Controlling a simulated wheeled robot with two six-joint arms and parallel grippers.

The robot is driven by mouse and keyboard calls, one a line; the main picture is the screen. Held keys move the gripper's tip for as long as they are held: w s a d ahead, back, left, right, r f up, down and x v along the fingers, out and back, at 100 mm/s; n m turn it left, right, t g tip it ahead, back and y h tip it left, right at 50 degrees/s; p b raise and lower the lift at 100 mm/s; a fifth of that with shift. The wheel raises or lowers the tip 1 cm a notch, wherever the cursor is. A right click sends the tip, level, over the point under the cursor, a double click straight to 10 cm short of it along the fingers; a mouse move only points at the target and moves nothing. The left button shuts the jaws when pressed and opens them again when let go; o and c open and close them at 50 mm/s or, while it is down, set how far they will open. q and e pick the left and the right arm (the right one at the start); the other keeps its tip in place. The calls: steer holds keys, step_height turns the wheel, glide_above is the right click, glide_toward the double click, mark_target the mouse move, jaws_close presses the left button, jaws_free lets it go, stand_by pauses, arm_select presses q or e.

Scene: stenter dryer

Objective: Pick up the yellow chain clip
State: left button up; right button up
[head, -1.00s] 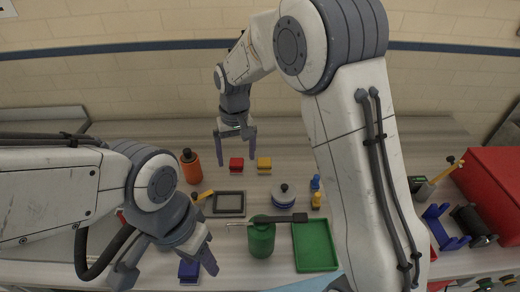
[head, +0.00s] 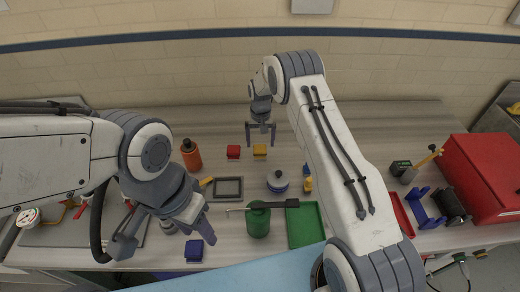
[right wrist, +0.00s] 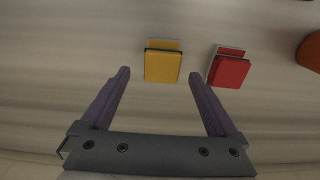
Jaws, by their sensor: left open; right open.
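The yellow chain clip (head: 260,150) is a small block on the table, just right of a red clip (head: 233,152). In the right wrist view the yellow clip (right wrist: 162,66) lies ahead of the open fingers, in line with the gap between them. My right gripper (head: 261,138) is open and empty, near the yellow clip on its far side; the exact height above the table is hard to tell. The red clip (right wrist: 230,70) lies ahead of the right-hand finger in that view. My left gripper (head: 165,232) is open at the front left, far from the clip.
An orange bottle (head: 191,155) stands left of the clips. A dark frame (head: 228,188), a grey round pot (head: 277,182), a green canister (head: 258,222) and a green tray (head: 305,226) lie in front. A blue block (head: 194,250) and a red case (head: 490,175) are farther off.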

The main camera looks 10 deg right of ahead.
mark_target(260, 148)
step_height(260, 148, down, 3)
steer(key=shift+s+a+f+p, duration=0.1)
steer(key=shift+s+a+p, duration=0.05)
steer(key=shift+p, duration=0.7)
steer(key=shift+f, duration=0.4)
jaws_close()
steer(key=shift+r, duration=0.1)
